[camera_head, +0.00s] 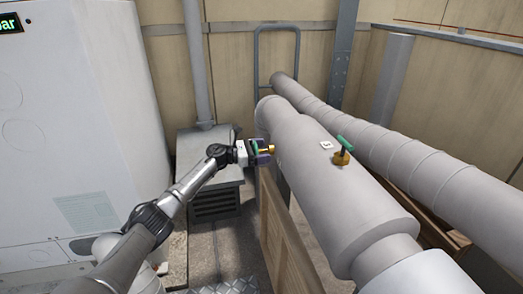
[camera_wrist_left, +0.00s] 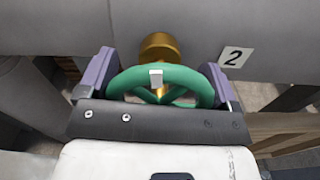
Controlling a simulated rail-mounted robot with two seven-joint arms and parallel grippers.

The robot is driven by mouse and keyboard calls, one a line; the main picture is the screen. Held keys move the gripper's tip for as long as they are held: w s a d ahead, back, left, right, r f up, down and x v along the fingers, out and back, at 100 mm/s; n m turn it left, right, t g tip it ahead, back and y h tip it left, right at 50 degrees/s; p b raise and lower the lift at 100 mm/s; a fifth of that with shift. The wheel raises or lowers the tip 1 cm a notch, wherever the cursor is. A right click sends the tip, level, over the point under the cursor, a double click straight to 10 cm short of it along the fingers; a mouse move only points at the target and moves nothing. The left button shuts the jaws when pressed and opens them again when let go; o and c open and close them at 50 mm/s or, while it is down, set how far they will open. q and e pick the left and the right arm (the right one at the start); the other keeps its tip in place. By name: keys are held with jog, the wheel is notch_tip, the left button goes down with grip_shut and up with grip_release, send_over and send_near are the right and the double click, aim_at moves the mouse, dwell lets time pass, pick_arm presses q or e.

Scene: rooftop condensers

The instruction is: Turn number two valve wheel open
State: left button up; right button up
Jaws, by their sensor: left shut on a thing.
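The number two valve wheel (camera_wrist_left: 190,76) is green, with a small white block (camera_wrist_left: 156,78) on its rim and a brass stem (camera_wrist_left: 159,50) behind it. A plate marked "2" (camera_wrist_left: 235,57) is on the grey pipe to its right in the left wrist view. My left gripper (camera_wrist_left: 160,84) has its purple fingers on either side of the wheel's rim, shut on it. In the head view my left gripper (camera_head: 259,151) is at the left side of the thick pipe, largely covering the wheel. My right gripper is not in view.
A second green-handled brass valve (camera_head: 341,152) stands on top of the thick grey pipe (camera_head: 335,190), beside a small white plate (camera_head: 326,145) too small to read. A white cabinet (camera_head: 60,140) fills the left. A grey box (camera_head: 208,165) stands behind my left arm.

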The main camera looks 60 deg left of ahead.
pick_arm(q)
jog(key=n+p, duration=0.2)
jog(key=n, duration=0.1)
jog(key=shift+r, duration=0.2)
jog(key=n+p, duration=0.2)
jog(key=n, duration=0.3)
jog(key=shift+p, duration=0.4)
jog(key=n+p, duration=0.2)
jog(key=n, duration=0.2)
jog(key=shift+a+n, duration=0.1)
jog(key=shift+n, duration=0.2)
jog(key=n+p, duration=0.1)
jog(key=n, duration=0.2)
jog(key=shift+f+n, duration=0.1)
jog(key=shift+n, duration=0.2)
jog(key=n+p, duration=0.1)
jog(key=n, duration=0.3)
jog(key=shift+p, duration=0.35)
jog(key=n+p, duration=0.1)
jog(key=n, duration=0.4)
jog(key=shift+f, duration=0.1)
jog(key=n, duration=0.4)
jog(key=shift+n+p, duration=0.3)
jog(key=n, duration=0.4)
jog(key=shift+f+n, duration=0.1)
jog(key=shift+n, duration=0.5)
